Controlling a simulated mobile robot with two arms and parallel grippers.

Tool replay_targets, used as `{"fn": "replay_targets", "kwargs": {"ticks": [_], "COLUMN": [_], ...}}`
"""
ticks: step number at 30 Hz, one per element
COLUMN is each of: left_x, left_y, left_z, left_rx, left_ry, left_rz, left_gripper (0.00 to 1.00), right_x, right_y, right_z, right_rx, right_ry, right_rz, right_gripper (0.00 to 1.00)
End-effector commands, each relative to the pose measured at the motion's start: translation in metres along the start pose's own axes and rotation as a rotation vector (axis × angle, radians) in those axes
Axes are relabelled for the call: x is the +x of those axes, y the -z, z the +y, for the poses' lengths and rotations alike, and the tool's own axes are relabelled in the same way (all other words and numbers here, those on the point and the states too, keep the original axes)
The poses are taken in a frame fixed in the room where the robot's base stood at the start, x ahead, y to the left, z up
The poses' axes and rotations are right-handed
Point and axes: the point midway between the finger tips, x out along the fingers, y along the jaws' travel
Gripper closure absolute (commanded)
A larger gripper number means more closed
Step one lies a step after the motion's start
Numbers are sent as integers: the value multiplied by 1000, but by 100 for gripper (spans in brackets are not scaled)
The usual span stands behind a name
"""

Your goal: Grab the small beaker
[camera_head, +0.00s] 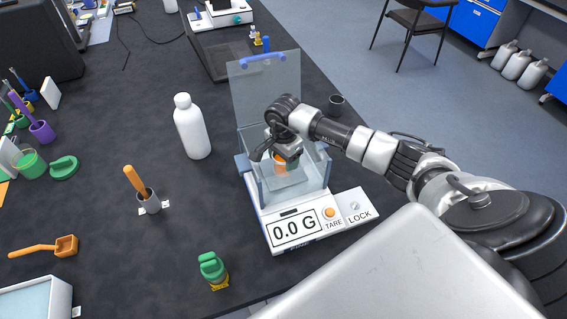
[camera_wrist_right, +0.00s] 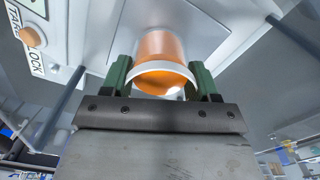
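The small beaker (camera_head: 280,163) has orange contents and is inside the glass chamber of the balance (camera_head: 262,201). In the right wrist view the beaker (camera_wrist_right: 162,58) shows large, with a pale rim. My right gripper (camera_head: 272,150) reaches down into the chamber from the right. In the right wrist view its two green fingers (camera_wrist_right: 161,77) lie along both sides of the beaker and appear to touch it. Whether the beaker rests on the pan or is raised is hard to tell. The balance display reads 0.0 G. My left gripper is not in view.
The chamber's raised glass lid (camera_head: 264,90) stands behind my gripper. A white bottle (camera_head: 192,128) stands left of the balance. A grey cup with an orange-handled tool (camera_head: 148,200), an orange scoop (camera_head: 66,246) and a green-capped bottle (camera_head: 212,268) are on the dark table.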

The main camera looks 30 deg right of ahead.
Motion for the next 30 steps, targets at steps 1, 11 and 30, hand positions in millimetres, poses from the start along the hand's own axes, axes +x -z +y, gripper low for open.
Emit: {"fn": "replay_targets", "kwargs": {"ticks": [1,11,30], "left_x": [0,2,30], "left_y": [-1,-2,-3], "left_z": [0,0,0], "left_rx": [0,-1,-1], "left_ry": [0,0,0], "left_rz": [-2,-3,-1], "left_gripper": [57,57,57], "right_x": [0,-5,-116], "right_y": [0,0,0], "right_z": [0,-1,-1], "right_rx": [0,0,0], "right_ry": [1,4,4], "right_rz": [0,0,1], "right_gripper": [61,67,67]}}
